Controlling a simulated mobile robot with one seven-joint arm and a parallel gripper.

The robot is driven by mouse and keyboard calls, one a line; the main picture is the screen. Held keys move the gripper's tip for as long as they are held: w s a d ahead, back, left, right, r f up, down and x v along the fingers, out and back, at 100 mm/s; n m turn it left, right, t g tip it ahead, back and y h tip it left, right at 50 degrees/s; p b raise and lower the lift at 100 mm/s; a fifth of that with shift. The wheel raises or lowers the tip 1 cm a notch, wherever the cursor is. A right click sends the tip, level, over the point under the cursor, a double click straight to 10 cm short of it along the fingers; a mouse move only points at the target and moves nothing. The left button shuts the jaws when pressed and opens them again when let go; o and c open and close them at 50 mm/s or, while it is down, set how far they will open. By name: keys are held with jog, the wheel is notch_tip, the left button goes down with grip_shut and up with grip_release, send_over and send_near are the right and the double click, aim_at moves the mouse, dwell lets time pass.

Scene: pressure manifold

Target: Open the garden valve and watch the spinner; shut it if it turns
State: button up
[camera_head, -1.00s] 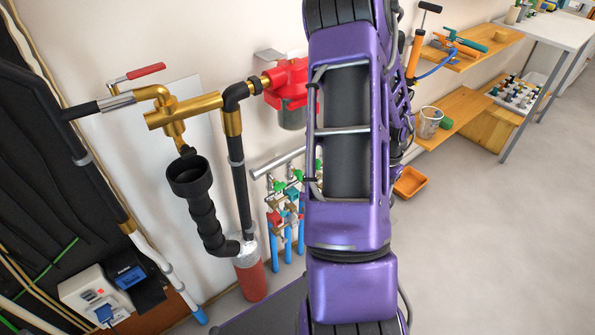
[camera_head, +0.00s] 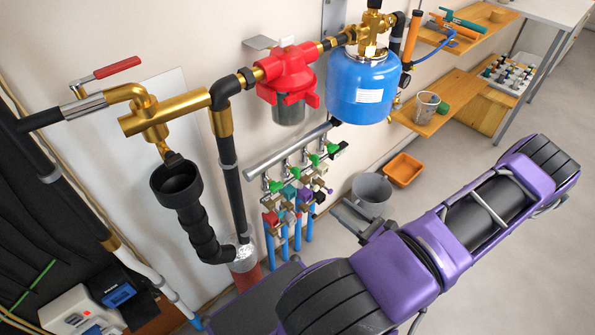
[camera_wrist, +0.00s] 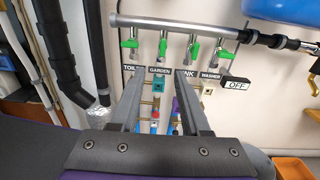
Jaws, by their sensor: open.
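In the wrist view the garden valve (camera_wrist: 163,48) is second from the left in a row of green-handled valves under a grey pipe, above a GARDEN label (camera_wrist: 160,70). It also shows in the head view (camera_head: 293,173). A teal block (camera_wrist: 158,86) sits below that label, between my fingertips in the picture; I cannot make out a spinner in it or whether it turns. My gripper (camera_wrist: 160,88) is open and empty, its two fingers pointing at the manifold. In the head view my gripper (camera_head: 352,219) is right of the manifold, apart from the valves.
TOILET, sink and WASHER valves flank the garden valve closely. An OFF tag (camera_wrist: 236,84) is at the right. A blue tank (camera_head: 362,88) and red filter (camera_head: 287,72) are above. A grey bucket (camera_head: 372,190) and orange tray (camera_head: 403,170) stand on the floor.

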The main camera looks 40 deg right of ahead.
jog(key=b, duration=0.1)
send_near(299, 173)
jog(key=shift+h, duration=0.3)
jog(key=w, duration=0.6)
jog(key=w+a, duration=0.1)
jog(key=w, duration=0.2)
jog(key=shift+w, duration=0.1)
grip_shut()
